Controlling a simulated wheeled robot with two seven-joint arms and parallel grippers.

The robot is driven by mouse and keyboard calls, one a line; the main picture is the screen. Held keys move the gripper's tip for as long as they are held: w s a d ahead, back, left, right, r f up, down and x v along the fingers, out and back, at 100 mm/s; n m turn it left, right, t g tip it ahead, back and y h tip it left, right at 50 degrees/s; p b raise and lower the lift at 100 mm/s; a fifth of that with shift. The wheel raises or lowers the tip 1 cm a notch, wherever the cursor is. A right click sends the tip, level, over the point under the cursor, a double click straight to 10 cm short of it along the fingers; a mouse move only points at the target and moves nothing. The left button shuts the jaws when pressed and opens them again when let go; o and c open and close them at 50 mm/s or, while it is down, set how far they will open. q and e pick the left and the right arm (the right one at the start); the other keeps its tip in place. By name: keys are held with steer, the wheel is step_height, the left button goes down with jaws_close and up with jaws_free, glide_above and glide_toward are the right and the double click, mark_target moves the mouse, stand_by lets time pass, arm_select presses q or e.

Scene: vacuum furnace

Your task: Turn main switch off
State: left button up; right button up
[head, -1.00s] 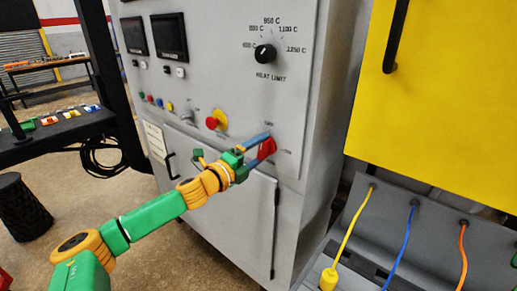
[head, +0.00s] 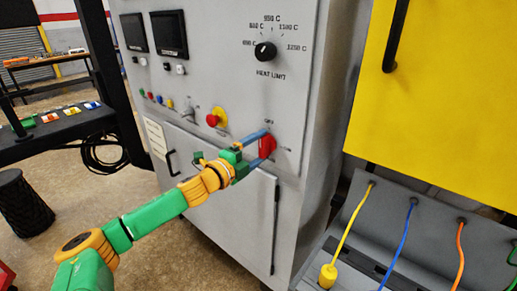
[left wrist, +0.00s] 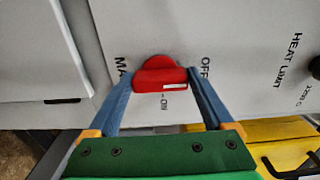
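The main switch is a red rotary handle (head: 267,146) on the grey furnace panel, with OFF printed above it and ON to its right. My left gripper (head: 262,147) reaches it from the left, one blue finger above and one below. In the left wrist view, the gripper's fingers (left wrist: 160,80) press against the two ends of the red handle (left wrist: 160,76). The handle stands about upright on the panel. The MAIN label is partly hidden by a finger. My right gripper is not in view.
A heat limit knob (head: 265,52) sits above the switch. A red emergency button (head: 212,120) on a yellow base is to the left, above my arm. A yellow cabinet (head: 440,100) with a black handle and colored cables stand at the right.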

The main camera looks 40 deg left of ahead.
arm_select(q)
steer(key=shift+o, duration=0.8)
steer(key=shift+s+a+f, duration=0.1)
steer(key=shift+s+f+b, duration=0.25)
steer(key=shift+s+b, duration=0.8)
steer(key=s, duration=0.5)
steer(key=shift+a+r+p, duration=0.25)
steer(key=shift+r+p, duration=0.1)
steer(key=shift+r, duration=0.05)
steer(key=shift+w, duration=0.1)
